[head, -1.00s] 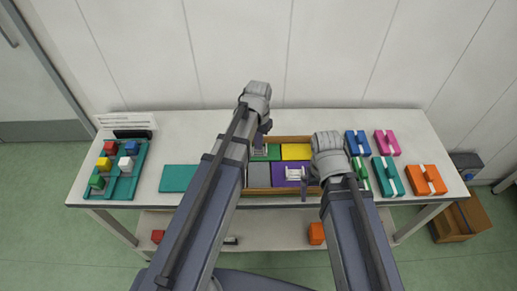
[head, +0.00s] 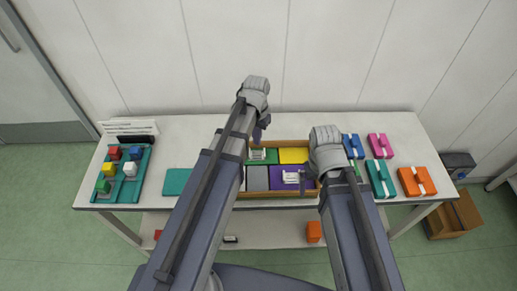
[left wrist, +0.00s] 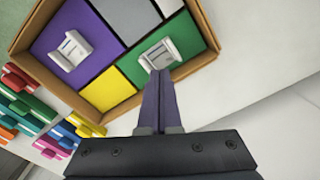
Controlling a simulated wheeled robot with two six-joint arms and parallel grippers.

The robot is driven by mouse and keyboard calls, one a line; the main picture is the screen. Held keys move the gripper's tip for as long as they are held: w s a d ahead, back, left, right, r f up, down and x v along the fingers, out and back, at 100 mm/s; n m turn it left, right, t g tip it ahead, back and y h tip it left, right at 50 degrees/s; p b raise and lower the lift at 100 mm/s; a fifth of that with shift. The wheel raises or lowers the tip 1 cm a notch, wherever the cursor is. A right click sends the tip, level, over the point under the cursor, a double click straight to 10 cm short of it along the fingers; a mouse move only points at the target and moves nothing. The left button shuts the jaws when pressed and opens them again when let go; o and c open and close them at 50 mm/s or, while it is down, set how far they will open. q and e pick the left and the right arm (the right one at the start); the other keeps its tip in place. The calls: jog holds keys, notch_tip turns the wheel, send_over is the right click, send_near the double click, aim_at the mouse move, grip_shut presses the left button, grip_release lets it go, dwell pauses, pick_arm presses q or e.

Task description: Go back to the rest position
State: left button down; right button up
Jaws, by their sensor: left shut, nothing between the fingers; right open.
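My left gripper (head: 260,133) is shut and empty, raised over the back left part of the cardboard box (head: 250,197). In the left wrist view its closed fingers (left wrist: 159,75) overlap the edge of a white piece (left wrist: 160,54) in the green compartment (left wrist: 125,60); whether they touch is unclear. My right gripper (head: 306,187) is open at the box's right side, beside the purple compartment (head: 285,187), which holds another white piece (head: 292,177). The right hand and arm partly hide the box's right end.
Colored blocks with white strips, such as the orange one (head: 409,182) and pink one (head: 374,147), stand at the table's right. A teal rack (head: 125,193) with several colored cubes is at the left. A teal plate (head: 177,182) lies left of the box.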

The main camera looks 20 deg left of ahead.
pick_arm(q)
jog(key=shift+m+y, duration=0.5)
jog(key=shift+y, duration=0.1)
jog(key=s+d, duration=0.3)
jog(key=s, duration=0.1)
jog(key=s+d, duration=0.4)
jog(key=s, duration=0.1)
jog(key=s+d, duration=0.3)
jog(key=s, duration=0.2)
jog(key=shift+s+d, duration=0.15)
jog(key=shift+d, duration=0.05)
jog(key=w+a, duration=0.5)
jog(key=w, duration=0.4)
jog(key=r+n+h+p, duration=0.1)
send_over(257, 155)
notch_tip(257, 155, down, 6)
jog(key=b, duration=0.6)
jog(key=shift+f, duration=0.25)
jog(key=shift+f+b, duration=0.8)
jog(key=shift+b, duration=0.25)
dwell(0.6)
